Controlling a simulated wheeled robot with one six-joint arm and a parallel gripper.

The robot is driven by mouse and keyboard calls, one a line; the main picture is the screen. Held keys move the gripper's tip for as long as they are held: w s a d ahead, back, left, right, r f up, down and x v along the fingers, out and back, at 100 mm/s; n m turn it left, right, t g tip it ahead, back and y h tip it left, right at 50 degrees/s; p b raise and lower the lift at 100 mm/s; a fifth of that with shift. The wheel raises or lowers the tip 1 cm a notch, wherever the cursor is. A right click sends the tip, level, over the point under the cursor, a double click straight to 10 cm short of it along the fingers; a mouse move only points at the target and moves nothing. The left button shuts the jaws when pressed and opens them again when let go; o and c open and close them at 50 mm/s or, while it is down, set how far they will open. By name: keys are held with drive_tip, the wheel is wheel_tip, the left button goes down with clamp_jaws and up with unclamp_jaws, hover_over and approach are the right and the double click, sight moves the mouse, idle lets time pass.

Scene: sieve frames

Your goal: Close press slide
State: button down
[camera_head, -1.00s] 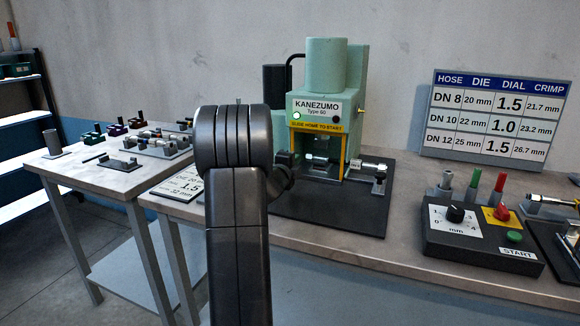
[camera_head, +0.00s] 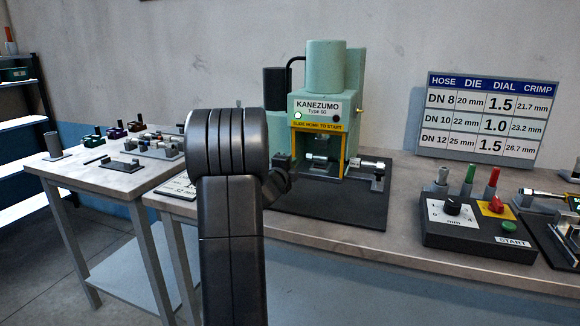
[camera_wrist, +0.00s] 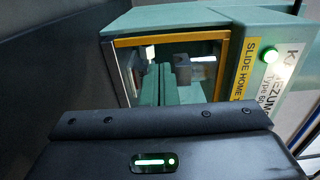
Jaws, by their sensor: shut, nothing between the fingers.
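The green press (camera_head: 326,70), labelled KANEZUMO Type 60, stands on the bench. Its yellow-edged front opening (camera_head: 293,143) carries a "SLIDE HOME TO START" label. Inside are a die block and metal fitting (camera_head: 318,157); the wrist view shows a dark block (camera_wrist: 183,72) above pale green rails (camera_wrist: 149,88). I cannot tell exactly how far the slide is out. My gripper (camera_head: 281,172) is shut and empty, just left of the opening, partly hidden by my arm. In the wrist view its dark body fills the bottom and its fingertips are hidden.
A metal fitting on a stand (camera_head: 377,178) lies right of the opening on a black mat (camera_head: 340,208). A control box (camera_head: 470,238) with dial and START button stands farther right. A side table (camera_head: 110,178) with die parts is at left.

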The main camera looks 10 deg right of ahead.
drive_tip(key=v, duration=0.9)
drive_tip(key=shift+s+a+f+b, duration=0.1)
drive_tip(key=shift+s+b, duration=0.05)
drive_tip(key=shift+b, duration=0.15)
